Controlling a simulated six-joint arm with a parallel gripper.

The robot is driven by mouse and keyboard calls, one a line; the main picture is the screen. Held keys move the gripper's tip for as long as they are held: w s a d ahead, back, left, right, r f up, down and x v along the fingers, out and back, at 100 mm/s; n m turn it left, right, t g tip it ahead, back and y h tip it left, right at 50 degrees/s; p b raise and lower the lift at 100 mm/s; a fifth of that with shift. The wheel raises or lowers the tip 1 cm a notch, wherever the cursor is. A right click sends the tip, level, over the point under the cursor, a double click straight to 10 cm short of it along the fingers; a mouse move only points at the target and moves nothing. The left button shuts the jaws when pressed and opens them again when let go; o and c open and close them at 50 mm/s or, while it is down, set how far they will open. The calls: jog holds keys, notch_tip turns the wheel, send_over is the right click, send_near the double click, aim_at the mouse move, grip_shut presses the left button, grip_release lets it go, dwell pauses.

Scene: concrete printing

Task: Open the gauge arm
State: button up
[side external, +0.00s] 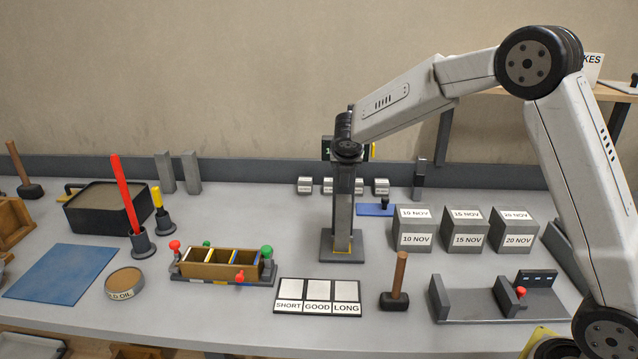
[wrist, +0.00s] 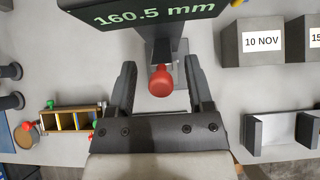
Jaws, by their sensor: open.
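The gauge has a dark display (wrist: 140,12) reading 160.5 mm in green, at the top of the wrist view. In the side view its display (side external: 327,148) is mostly hidden by my wrist, above a grey column on a base plate (side external: 341,246). A red knob (wrist: 161,80) shows in the wrist view in front of the column. My gripper (wrist: 160,70) is open, with one finger to each side of the knob in that view. No contact with the knob is visible. In the side view my gripper (side external: 347,150) is at the column's top, its fingers hard to make out.
Concrete cubes (side external: 410,229) marked with dates stand to the right of the column. A three-part mould (side external: 218,265) with red and green knobs lies front left. A label board (side external: 318,291), a mallet (side external: 395,289) and a grey fixture (side external: 500,304) stand in front.

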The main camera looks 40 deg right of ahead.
jog(key=shift+r, duration=0.1)
jog(key=v, duration=0.7)
jog(key=shift+s+a+r, duration=0.2)
jog(key=shift+r, duration=0.05)
jog(key=s+a+f+m+g+y, duration=0.2)
jog(key=s+f+m, duration=0.5)
jog(key=s+m, duration=0.5)
jog(key=s+a+f+m+g+y, duration=0.1)
jog(key=s+a+f+m+y, duration=0.3)
jog(key=s+f+m, duration=0.3)
jog(key=s+a+m, duration=0.1)
jog(key=s+m, duration=0.4)
jog(key=m, duration=0.3)
jog(key=shift+s+f+g, duration=0.3)
jog(key=shift+f+g, duration=0.1)
